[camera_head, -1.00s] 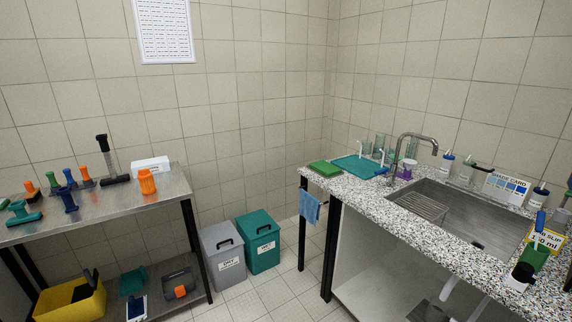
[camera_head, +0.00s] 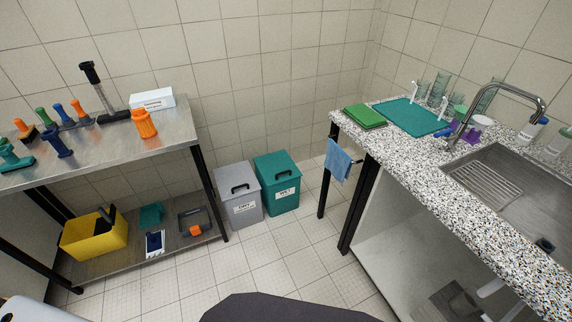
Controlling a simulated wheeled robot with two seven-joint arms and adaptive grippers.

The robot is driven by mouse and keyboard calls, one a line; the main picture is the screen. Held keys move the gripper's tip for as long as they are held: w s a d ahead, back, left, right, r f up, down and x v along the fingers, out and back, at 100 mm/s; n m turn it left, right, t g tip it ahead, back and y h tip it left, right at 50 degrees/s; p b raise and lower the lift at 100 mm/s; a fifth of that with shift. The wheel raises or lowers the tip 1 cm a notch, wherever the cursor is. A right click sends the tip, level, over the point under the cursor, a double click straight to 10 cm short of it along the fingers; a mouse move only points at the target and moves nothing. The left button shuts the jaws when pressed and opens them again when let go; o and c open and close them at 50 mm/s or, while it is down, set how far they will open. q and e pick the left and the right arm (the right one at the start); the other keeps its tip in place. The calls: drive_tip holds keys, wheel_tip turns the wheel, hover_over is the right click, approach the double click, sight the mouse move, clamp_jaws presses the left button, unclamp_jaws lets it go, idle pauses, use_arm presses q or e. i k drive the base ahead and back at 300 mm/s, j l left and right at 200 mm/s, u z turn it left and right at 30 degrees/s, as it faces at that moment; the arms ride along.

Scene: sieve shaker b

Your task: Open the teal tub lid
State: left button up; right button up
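The teal tub (camera_head: 280,194) stands on the tiled floor against the back wall, between the metal bench and the sink counter. Its flat teal lid (camera_head: 274,167) is closed on top, with a dark handle on it. A white label is on its front, too small to read surely. A grey tub (camera_head: 239,205) with a similar lid and handle stands just to its left. Neither of my grippers shows in this view. A dark rounded shape at the bottom middle and a pale one at the bottom left look like parts of my own body.
A metal bench (camera_head: 175,140) with brushes and a yellow bin (camera_head: 95,238) on its lower shelf is at left. The speckled sink counter (camera_head: 400,165) is at right, with a blue cloth (camera_head: 339,161) hanging at its end. The tiled floor (camera_head: 305,262) before the tubs is clear.

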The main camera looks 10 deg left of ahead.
sight(274, 168)
drive_tip(key=i+z, duration=0.15)
drive_tip(key=i, duration=0.3)
drive_tip(key=i+j+z, duration=0.15)
drive_tip(key=i, duration=0.3)
drive_tip(key=i+j+z, duration=0.2)
drive_tip(key=i, duration=0.25)
